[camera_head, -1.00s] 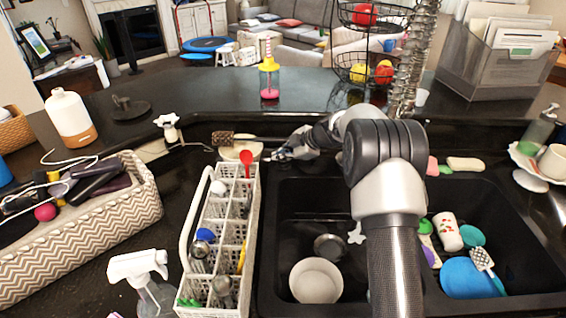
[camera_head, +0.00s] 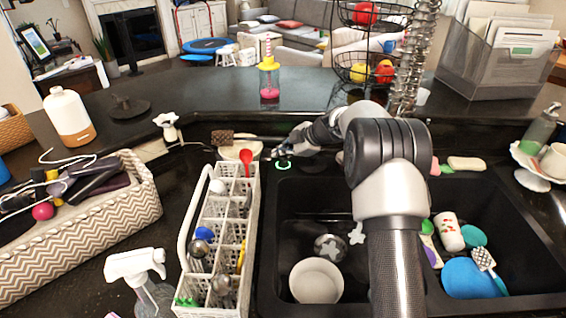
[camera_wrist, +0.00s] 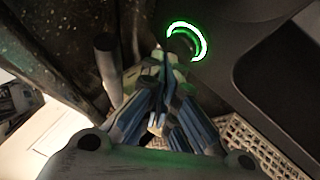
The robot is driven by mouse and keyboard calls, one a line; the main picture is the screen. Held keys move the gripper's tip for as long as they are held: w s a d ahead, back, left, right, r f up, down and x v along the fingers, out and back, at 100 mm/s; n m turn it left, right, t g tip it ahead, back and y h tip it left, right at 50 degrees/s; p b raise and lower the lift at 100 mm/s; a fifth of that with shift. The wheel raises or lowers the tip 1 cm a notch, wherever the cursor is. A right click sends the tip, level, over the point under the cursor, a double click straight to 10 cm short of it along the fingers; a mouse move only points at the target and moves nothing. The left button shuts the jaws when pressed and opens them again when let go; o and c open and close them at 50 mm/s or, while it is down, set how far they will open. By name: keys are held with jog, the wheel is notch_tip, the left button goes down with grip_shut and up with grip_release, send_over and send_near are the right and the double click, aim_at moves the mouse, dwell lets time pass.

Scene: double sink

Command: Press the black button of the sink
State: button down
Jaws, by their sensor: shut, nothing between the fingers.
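The sink's black button (camera_wrist: 182,46) is a dark round knob with a bright green glowing ring around it. The ring (camera_head: 283,164) also glows in the head view, at the back left rim of the black double sink (camera_head: 300,190). My gripper (camera_head: 282,152) is right over it, pointing down, fingers shut and empty. In the wrist view the closed fingertips (camera_wrist: 168,60) meet the button's near-left edge and partly hide it. Whether they press on it I cannot tell for sure.
A white cutlery basket (camera_head: 222,225) stands left of the sink. Bowls and a white cup (camera_head: 448,230) lie in the basins. A brush and sponge (camera_head: 245,150) lie on the counter left of my gripper.

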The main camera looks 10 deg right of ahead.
aim_at(282, 164)
jog(key=shift+r, duration=3)
jog(key=s+a+r+m+g+h, duration=0.15)
jog(key=s+r+m, duration=0.35)
jog(key=s, duration=0.7)
jog(key=s+a+r+m+h, duration=0.25)
jog(key=s+r, duration=0.45)
jog(key=s, duration=0.5)
jog(key=s+d+f+m+h, duration=0.1)
jog(key=s+m, duration=0.4)
jog(key=s, duration=0.8)
jog(key=s+d+f+m+h, duration=0.1)
jog(key=s+d+f+m, duration=0.2)
jog(key=s, duration=1)
jog(key=shift+s+d+f+m+h, duration=0.15)
jog(key=shift+d+f+m+h, duration=0.15)
jog(key=shift+f+m, duration=0.65)
